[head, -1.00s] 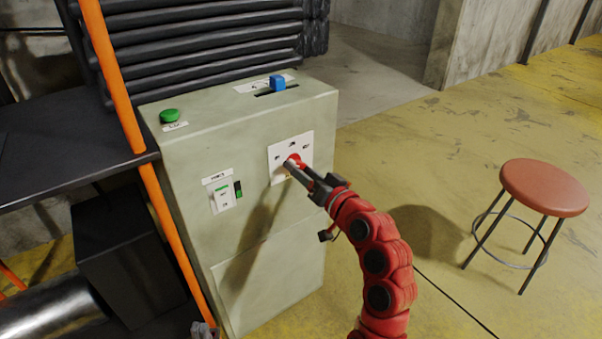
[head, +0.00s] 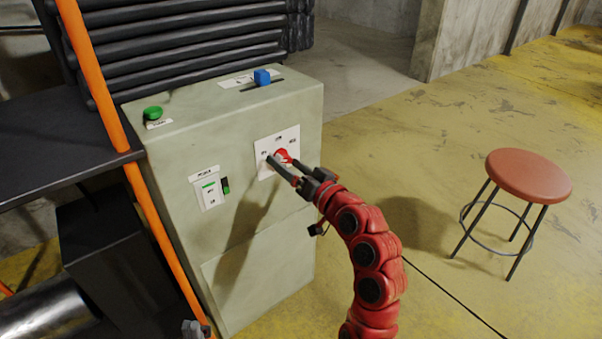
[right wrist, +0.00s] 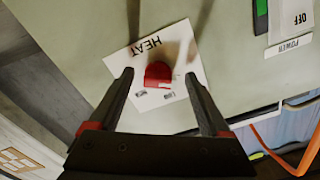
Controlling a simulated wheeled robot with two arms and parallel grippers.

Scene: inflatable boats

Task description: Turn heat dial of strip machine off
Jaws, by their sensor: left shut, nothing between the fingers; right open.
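The strip machine (head: 230,130) is a pale green cabinet. Its red heat dial (head: 284,155) sits on a white plate (head: 263,146) on the front. In the right wrist view the dial (right wrist: 157,74) shows on a plate marked HEAT (right wrist: 148,46), with a white mark near its lower edge. My right gripper (head: 284,164) is open at the dial, one finger to each side; the right wrist view shows gaps between the fingers (right wrist: 158,80) and the dial. My left gripper (head: 193,328) shows only as a small grey tip at the bottom edge, shut and empty, away from the dial.
A power switch (head: 210,192) is left of the dial plate. A green button (head: 153,113) and a blue slider (head: 262,77) are on top. An orange post (head: 165,225) stands at the cabinet's left. A red stool (head: 528,176) stands right; the floor between is clear.

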